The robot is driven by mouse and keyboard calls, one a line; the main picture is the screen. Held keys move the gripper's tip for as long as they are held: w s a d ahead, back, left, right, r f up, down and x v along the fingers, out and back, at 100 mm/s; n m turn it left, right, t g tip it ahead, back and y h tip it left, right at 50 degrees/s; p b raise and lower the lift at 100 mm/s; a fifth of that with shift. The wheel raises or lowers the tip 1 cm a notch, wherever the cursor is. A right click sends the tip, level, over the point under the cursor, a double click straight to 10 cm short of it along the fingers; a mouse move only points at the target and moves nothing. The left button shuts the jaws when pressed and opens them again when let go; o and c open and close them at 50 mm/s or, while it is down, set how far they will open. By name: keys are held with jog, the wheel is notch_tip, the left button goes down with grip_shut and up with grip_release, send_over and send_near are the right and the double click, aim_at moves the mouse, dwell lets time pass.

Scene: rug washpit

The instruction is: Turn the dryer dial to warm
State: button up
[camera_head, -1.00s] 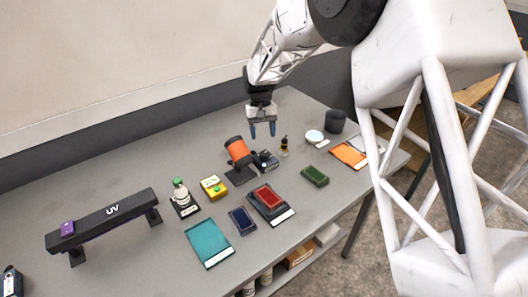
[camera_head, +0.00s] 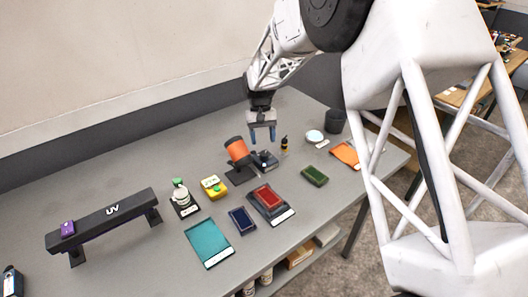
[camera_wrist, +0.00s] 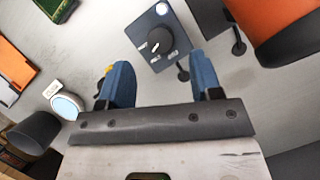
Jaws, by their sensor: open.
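The dryer dial is a dark round knob (camera_wrist: 160,41) on a small dark box (camera_wrist: 148,22), seen in the wrist view between and beyond my fingertips. Small white labels surround the knob, too small to read, and a bright round spot sits at one corner. The orange dryer barrel (camera_head: 237,149) stands on a dark stand beside the box (camera_head: 264,160) in the head view. It also shows at the right of the wrist view (camera_wrist: 282,22). My gripper (camera_head: 263,133) is open and empty, above and apart from the box, with blue fingers pointing down.
A small black and yellow bottle (camera_head: 284,143) stands right of the box. A dark cup (camera_head: 335,121) and a pale round dish (camera_head: 314,136) are farther right. A green pad (camera_head: 314,176) and a red pad tray (camera_head: 268,199) lie in front.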

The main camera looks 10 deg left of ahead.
aim_at(264, 153)
jog(key=shift+x, duration=2.65)
jog(key=c, duration=0.9)
